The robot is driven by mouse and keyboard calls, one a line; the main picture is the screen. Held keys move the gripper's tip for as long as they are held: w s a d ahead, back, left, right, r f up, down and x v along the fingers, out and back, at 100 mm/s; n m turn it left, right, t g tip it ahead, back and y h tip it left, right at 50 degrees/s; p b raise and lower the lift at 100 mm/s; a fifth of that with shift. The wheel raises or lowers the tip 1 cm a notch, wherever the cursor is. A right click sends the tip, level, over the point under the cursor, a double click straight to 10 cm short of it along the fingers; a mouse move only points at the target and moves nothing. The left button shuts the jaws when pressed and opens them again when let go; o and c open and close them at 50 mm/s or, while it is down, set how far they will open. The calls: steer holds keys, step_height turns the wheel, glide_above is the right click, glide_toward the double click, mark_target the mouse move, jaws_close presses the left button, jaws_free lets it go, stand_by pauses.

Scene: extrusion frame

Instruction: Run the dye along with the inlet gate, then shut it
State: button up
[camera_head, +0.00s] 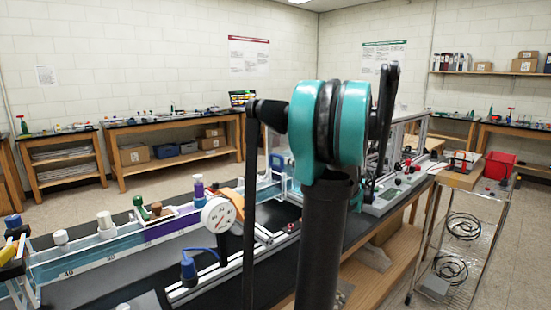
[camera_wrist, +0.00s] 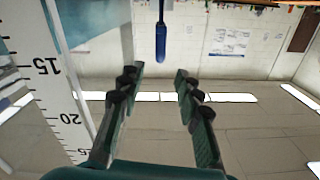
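A clear-walled water channel (camera_head: 110,252) with a numbered scale runs across the bench in the head view. A purple stretch of dye (camera_head: 172,229) shows in its water. In the wrist view, my gripper (camera_wrist: 158,76) is open with nothing between its fingers. A slim blue rod or handle (camera_wrist: 161,42) hangs beyond the fingertips, roughly centred between them and apart from them. I cannot tell for sure whether it is the inlet gate's handle. The scale strip (camera_wrist: 55,85), marked 15 and 20, stands left of my fingers. My gripper is not clearly visible in the head view.
A round dial gauge (camera_head: 218,215) stands at the channel's near side. A blue-topped fitting with a cable (camera_head: 188,268) is in front of it. Several bottles and caps line the channel. A wire cart (camera_head: 470,225) stands right of the bench. My arm hides the bench's middle.

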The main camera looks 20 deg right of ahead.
mark_target(280, 157)
steer(key=x, duration=1)
steer(key=shift+w+a, duration=0.15)
steer(key=shift+w, duration=0.15)
steer(key=shift+f, duration=0.1)
jaws_close()
